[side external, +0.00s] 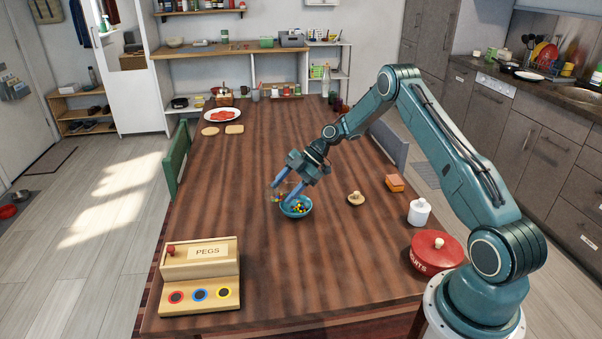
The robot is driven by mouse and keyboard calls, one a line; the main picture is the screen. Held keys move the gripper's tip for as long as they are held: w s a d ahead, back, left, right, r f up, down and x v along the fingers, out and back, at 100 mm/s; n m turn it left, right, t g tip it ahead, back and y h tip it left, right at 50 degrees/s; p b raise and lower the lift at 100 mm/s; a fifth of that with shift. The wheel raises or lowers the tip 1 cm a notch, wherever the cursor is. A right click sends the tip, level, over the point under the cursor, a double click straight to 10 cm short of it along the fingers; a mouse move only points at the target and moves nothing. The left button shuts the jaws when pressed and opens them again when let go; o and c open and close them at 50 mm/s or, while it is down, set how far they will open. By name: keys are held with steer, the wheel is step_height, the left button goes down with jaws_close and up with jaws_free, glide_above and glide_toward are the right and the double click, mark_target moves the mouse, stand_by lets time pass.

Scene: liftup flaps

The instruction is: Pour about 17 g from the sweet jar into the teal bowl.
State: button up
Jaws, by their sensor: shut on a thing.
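The teal bowl (303,213) stands on the wooden table with several coloured sweets in it. My gripper (282,191) is just above and to the left of the bowl's rim, its blue fingers pointing down and to the left. It is shut on the sweet jar (275,193), a small clear vessel with coloured sweets in it. The jar looks tilted towards the bowl, but its outline is faint and partly hidden by the fingers. I cannot tell whether sweets are falling or how many are in the bowl.
A round wooden lid (356,199) lies right of the bowl. A plate (222,115) is far back. The table's middle is clear.

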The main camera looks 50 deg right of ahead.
steer(key=shift+w+a+f+g+h, duration=0.15)
steer(key=shift+a+h, duration=0.15)
steer(key=shift+h, duration=0.25)
steer(key=shift+s+a+f+g+h, duration=0.15)
steer(key=shift+a+h, duration=0.15)
steer(key=shift+h, duration=0.25)
steer(key=shift+w+f, duration=0.1)
steer(key=shift+n+h, duration=0.3)
